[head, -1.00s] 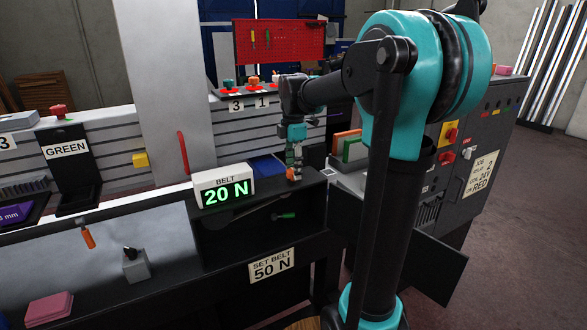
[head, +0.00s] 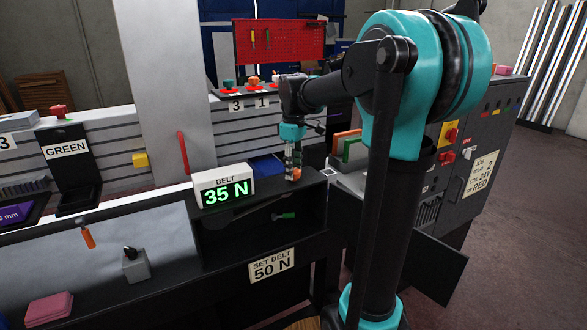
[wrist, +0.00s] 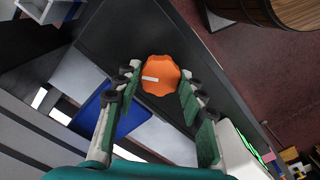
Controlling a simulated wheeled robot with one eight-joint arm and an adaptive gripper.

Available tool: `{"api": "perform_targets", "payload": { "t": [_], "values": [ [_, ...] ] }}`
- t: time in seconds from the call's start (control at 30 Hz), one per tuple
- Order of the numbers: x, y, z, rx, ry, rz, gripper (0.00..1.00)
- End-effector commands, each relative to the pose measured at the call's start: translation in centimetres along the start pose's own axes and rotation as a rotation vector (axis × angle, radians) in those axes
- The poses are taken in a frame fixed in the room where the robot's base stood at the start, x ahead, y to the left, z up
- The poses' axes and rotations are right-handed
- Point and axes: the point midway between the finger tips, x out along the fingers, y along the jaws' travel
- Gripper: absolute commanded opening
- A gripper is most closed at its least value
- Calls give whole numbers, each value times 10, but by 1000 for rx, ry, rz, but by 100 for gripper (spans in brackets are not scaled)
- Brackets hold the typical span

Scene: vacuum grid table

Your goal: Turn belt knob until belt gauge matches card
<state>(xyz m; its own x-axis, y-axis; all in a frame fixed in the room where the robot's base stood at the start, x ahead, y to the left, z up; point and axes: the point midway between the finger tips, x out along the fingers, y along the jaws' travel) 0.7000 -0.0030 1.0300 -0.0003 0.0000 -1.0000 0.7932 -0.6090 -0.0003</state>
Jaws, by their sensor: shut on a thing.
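The belt gauge (head: 225,190) is a white box on the bench with green digits that read 35 N. The card (head: 272,265) on the bench front reads SET BELT 50 N. The belt knob (wrist: 160,75) is orange with a lobed rim and a white mark, seen from above in the wrist view. It shows small in the head view (head: 296,173), just right of the gauge. My gripper (wrist: 158,80) points down with its green-padded fingers on either side of the knob, shut on it. In the head view my gripper (head: 294,170) partly hides the knob.
The gauge box stands close to the left of my gripper. A blue tray (wrist: 115,112) lies beside the knob's ledge. An open dark recess with a green-tipped lever (head: 285,215) is below. A grey control cabinet (head: 485,150) stands to the right.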

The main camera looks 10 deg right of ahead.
Motion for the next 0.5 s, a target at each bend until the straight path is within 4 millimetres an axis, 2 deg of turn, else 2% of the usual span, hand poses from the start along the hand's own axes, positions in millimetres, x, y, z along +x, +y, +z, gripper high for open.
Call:
{"api": "perform_targets", "payload": {
  "t": [0.5],
  "values": [
    [0, 0, 0, 489, 1, 1, 11]
  ]
}}
